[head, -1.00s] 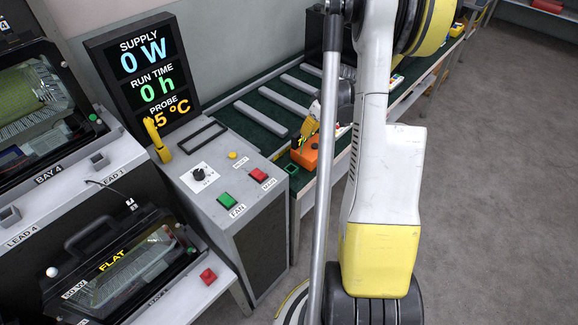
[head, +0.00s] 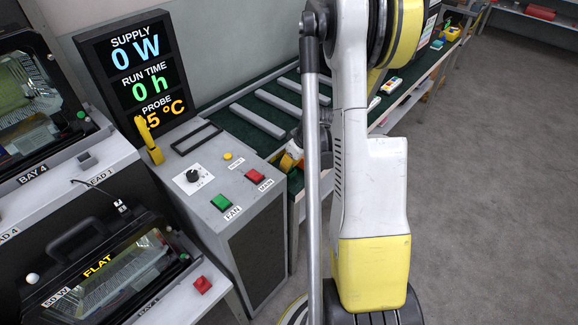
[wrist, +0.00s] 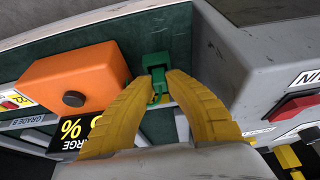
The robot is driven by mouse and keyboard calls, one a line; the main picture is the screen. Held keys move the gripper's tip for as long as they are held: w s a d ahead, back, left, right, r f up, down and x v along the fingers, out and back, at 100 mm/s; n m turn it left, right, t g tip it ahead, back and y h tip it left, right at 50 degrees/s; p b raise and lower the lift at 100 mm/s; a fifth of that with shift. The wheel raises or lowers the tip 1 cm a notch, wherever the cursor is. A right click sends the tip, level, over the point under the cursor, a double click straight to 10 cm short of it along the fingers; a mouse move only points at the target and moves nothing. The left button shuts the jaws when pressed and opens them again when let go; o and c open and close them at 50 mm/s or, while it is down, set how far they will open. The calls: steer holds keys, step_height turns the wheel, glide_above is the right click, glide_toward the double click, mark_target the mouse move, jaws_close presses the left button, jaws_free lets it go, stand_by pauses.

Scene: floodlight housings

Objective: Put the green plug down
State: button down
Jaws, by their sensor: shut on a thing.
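The green plug (wrist: 155,64) is at the tips of my gripper (wrist: 158,88) in the wrist view. The two yellow fingers are closed in on its lower end, and its blocky green top stands out beyond the tips. It is over the dark green bench surface, between an orange box and the grey console. I cannot tell whether it touches the bench. In the head view my gripper (head: 289,161) is low at the near end of the bench, partly behind my arm. The plug is hidden there.
The orange box (wrist: 75,78) is close on the left of my fingers in the wrist view. The grey console (head: 228,165) with its green and red buttons is close on the other side. The dark green bench (head: 262,138) carries several grey bars.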

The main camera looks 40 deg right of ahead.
steer(key=shift+f, duration=0.2)
steer(key=c, duration=1.4)
jaws_free()
steer(key=shift+c, duration=0.2)
steer(key=shift+r, duration=0.1)
steer(key=shift+r, duration=0.1)
